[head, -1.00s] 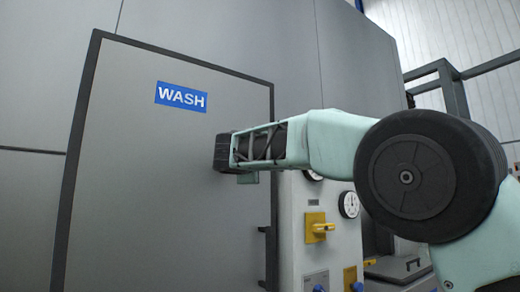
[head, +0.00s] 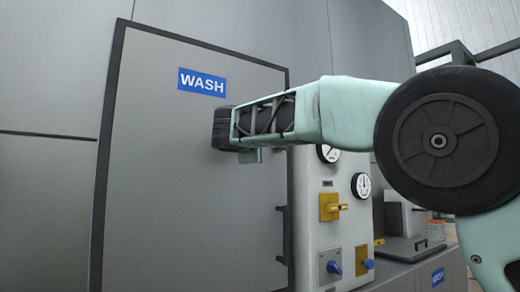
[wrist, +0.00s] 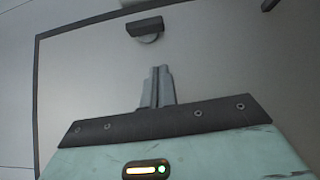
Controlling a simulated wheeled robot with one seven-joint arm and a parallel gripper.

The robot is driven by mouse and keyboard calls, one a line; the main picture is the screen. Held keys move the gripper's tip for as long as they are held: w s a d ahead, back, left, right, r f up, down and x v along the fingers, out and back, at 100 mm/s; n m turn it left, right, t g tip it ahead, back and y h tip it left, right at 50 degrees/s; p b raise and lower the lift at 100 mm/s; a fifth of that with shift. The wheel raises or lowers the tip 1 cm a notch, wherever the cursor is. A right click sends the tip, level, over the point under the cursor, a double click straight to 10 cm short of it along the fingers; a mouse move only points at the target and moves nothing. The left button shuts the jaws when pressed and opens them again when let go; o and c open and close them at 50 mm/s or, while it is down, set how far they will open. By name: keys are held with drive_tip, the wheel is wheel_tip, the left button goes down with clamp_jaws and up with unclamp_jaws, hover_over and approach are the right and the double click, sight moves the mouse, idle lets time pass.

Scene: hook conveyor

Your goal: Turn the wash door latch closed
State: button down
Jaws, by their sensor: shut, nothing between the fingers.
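The grey wash door (head: 165,190) has a dark frame and a blue WASH sign (head: 203,82). In the wrist view the latch (wrist: 145,27) is a short dark bar on a round pale base. The bar lies nearly horizontal in that picture, slightly tilted. My gripper (wrist: 160,72) has its two grey fingers together and empty. Their tips point toward the latch and appear below it in the picture, with a gap between. In the head view my wrist is in front of the door's right part; the fingers and the latch cannot be made out there.
Right of the door stands a pale control panel (head: 310,220) with gauges, a yellow switch (head: 332,206) and blue knobs. A dark bracket (head: 281,233) sits at the door's right edge.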

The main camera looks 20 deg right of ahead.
drive_tip(key=v, duration=0.6)
drive_tip(key=shift+b, duration=0.4)
drive_tip(key=shift+s, duration=0.1)
drive_tip(key=s+a+f+g+y, duration=0.1)
drive_tip(key=s+f+g+y, duration=0.25)
drive_tip(key=f, duration=0.95)
drive_tip(key=s+a+f+g+y, duration=0.15)
drive_tip(key=s+f+g, duration=0.3)
drive_tip(key=f, duration=0.85)
drive_tip(key=s+d+f+m+g+y, duration=0.1)
drive_tip(key=s+f+m+g, duration=0.15)
drive_tip(key=s+f, duration=0.6)
drive_tip(key=s+f+m+g+y, duration=0.1)
drive_tip(key=s+f+g+y, duration=0.15)
drive_tip(key=s+f, duration=0.65)
drive_tip(key=s+d+f+m+g+y, duration=0.1)
drive_tip(key=s+f+m+g, duration=0.3)
drive_tip(key=s, duration=0.9)
wheel_tip(320, 180, up, 22)
drive_tip(key=n+p, duration=0.2)
drive_tip(key=p, duration=2.1)
drive_tip(key=shift+s+t, duration=0.3)
drive_tip(key=shift+s, duration=0.2)
drive_tip(key=shift+d+h, duration=0.1)
drive_tip(key=shift+h, duration=0.15)
